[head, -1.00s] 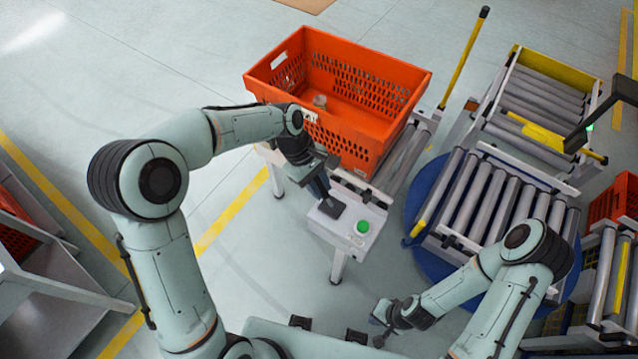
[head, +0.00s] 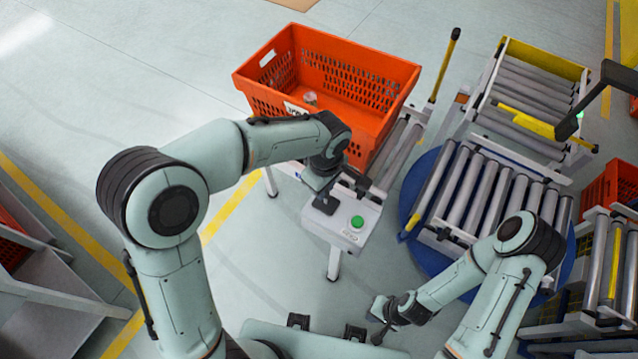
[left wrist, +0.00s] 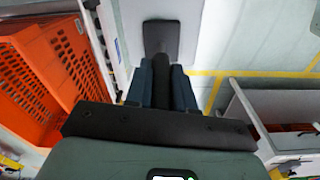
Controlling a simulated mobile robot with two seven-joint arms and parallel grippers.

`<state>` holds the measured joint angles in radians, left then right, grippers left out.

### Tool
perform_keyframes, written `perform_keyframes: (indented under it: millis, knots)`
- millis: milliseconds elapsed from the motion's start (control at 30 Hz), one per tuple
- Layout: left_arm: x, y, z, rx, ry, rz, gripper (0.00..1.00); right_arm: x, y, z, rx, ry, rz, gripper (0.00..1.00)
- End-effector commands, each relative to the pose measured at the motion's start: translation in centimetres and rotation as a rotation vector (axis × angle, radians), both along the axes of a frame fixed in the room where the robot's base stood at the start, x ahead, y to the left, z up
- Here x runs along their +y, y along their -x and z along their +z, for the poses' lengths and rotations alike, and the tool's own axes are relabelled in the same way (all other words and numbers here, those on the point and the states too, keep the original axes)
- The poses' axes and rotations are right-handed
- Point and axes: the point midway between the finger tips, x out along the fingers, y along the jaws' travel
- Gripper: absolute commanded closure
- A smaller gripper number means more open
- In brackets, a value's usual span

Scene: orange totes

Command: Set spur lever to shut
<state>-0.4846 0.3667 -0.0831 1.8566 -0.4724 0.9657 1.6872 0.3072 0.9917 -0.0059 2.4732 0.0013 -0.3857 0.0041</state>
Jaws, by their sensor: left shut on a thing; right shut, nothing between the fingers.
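The spur lever (left wrist: 160,80) is a dark handle on a dark base plate (left wrist: 161,38), which is fixed to a white control box (head: 340,238). My left gripper (left wrist: 162,88) is shut on the lever, with one blue-grey finger on each side of it. In the head view my left gripper (head: 322,186) comes down over the box from the upper right, and my wrist hides most of the lever. The lever's markings cannot be read. My right gripper (head: 377,318) is shut and empty, low in the picture, apart from the box.
A green button (head: 357,221) sits on the box beside the lever. An orange tote (head: 345,105) stands on rollers just behind. A roller turntable (head: 480,195) on a blue disc is to the right, with a yellow-handled post (head: 444,65) behind. Floor left of the box is clear.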

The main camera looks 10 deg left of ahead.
Motion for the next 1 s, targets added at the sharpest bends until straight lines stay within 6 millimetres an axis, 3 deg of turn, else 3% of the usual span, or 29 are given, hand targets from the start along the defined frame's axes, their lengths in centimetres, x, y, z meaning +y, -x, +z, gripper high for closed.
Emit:
perform_keyframes:
  millis: [667,700,767,1000]
  knots:
    - [-0.61,0.15,0.14,-0.029,-0.075,0.002,1.00,0.01,0.45,-0.64,0.005,0.000,0.001,1.00]
    - [-0.60,0.14,0.14,-0.029,-0.075,0.002,0.70,0.01,0.45,-0.64,0.005,0.000,0.001,1.00]
    - [-0.61,0.15,0.13,-0.029,-0.075,0.002,0.52,0.01,0.45,-0.64,0.006,0.000,0.000,1.00]
    - [-0.60,0.18,0.09,-0.028,-0.075,0.001,0.52,0.00,0.46,-0.65,0.006,0.000,0.000,1.00]
